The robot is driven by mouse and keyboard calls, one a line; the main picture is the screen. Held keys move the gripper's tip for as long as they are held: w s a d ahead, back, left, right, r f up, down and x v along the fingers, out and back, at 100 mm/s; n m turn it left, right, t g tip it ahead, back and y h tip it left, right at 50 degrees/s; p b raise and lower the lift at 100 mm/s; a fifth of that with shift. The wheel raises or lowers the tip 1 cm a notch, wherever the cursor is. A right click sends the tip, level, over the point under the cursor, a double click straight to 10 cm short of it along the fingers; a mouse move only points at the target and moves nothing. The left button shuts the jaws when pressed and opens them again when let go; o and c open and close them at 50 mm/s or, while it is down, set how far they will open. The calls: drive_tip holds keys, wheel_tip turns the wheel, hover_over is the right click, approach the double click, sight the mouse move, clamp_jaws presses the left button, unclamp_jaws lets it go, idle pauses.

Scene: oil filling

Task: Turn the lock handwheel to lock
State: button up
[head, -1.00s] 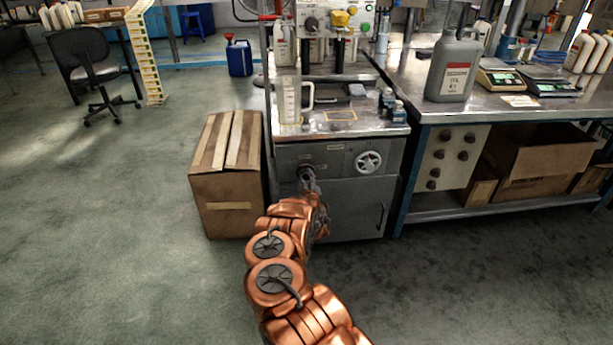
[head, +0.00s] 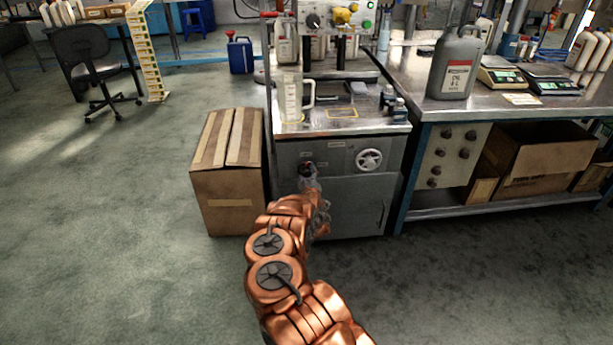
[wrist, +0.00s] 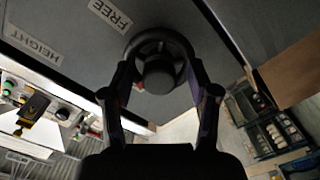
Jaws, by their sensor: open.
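The dark lock handwheel (head: 306,168) sits on the grey front panel of the machine cabinet, left of a white spoked handwheel (head: 369,159). In the wrist view the dark handwheel (wrist: 159,72) faces me, with a round hub and a spoked rim. A "FREE" label (wrist: 111,15) is beside it. My gripper (wrist: 160,84) is open, with one finger on each side of the wheel. Whether the fingers touch the rim I cannot tell. In the head view my gripper (head: 310,186) is just in front of and below the wheel, partly hidden by my wrist.
A cardboard box (head: 228,170) stands on the floor left of the cabinet. A workbench (head: 500,118) with a grey jug (head: 455,65) and scales is at the right. A clear measuring jug (head: 292,98) stands on the cabinet top.

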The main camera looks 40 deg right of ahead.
drive_tip(key=shift+s, duration=0.15)
drive_tip(key=v, duration=1.1)
drive_tip(key=shift+s+a, duration=0.2)
drive_tip(key=shift+a, duration=0.1)
idle(0.7)
